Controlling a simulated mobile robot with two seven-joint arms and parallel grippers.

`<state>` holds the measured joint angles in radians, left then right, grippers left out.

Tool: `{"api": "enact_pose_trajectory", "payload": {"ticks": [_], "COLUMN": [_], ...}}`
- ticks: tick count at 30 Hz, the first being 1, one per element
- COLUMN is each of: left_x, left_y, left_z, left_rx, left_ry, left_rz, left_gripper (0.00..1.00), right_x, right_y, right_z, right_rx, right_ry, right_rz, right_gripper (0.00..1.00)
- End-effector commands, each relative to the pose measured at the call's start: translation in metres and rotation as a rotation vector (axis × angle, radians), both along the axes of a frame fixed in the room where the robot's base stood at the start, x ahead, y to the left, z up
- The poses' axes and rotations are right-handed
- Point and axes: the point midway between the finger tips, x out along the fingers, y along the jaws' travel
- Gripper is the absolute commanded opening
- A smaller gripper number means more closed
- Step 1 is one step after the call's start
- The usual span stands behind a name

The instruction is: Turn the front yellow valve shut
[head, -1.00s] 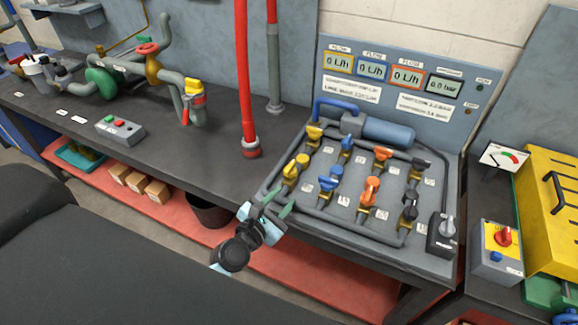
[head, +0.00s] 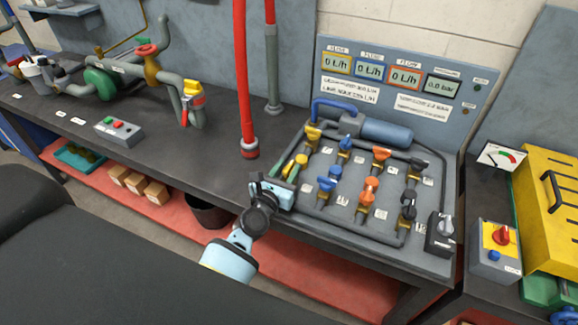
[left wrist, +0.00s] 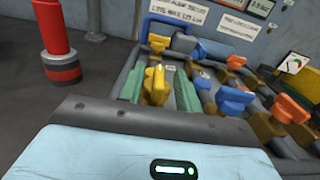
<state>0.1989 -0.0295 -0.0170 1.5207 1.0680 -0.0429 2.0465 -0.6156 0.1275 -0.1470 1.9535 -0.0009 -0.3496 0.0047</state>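The front yellow valve (head: 301,159) is in the left column of the valve panel (head: 325,217), nearer me than the back yellow valve (head: 313,132). My left gripper (head: 290,171) is at this front valve and hides its lower part in the head view. In the left wrist view, the yellow handle (left wrist: 154,85) stands between the two green fingers of my left gripper (left wrist: 158,90). The fingers are open, with a gap visible on each side of the handle. My right gripper is not in view.
Blue valves (head: 327,184) stand just right of the gripper, with orange valves (head: 369,187) and black valves beyond. Grey pipes frame the panel. A red post (head: 249,148) rises to the left. The dark bench (head: 195,150) left of it is largely clear.

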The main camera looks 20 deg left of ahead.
Motion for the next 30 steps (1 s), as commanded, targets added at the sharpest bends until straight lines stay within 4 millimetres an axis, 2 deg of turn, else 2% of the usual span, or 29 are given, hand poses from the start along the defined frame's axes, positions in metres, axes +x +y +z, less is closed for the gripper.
{"api": "enact_pose_trajectory", "payload": {"ticks": [6, 15, 16, 23, 30], "left_x": [0.016, 0.017, 0.017, 0.017, 0.017], "left_y": [-0.001, -0.001, -0.001, -0.001, 0.000], "left_z": [0.001, 0.000, 0.000, 0.000, -0.001], "left_rx": [0.001, 0.001, 0.001, 0.001, 0.001], "left_ry": [0.000, 0.000, 0.000, 0.000, 0.001], "left_rz": [0.000, 0.000, 0.000, 0.000, -0.004], "left_gripper": [0.34, 0.34, 0.32, 0.02, 0.00], "right_x": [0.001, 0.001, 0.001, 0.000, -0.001], "right_y": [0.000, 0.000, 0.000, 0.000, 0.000], "right_z": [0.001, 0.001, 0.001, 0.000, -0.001], "right_rx": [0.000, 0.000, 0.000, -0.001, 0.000], "right_ry": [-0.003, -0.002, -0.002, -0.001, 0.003], "right_rz": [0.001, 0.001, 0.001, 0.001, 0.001], "right_gripper": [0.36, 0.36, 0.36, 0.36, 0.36]}}
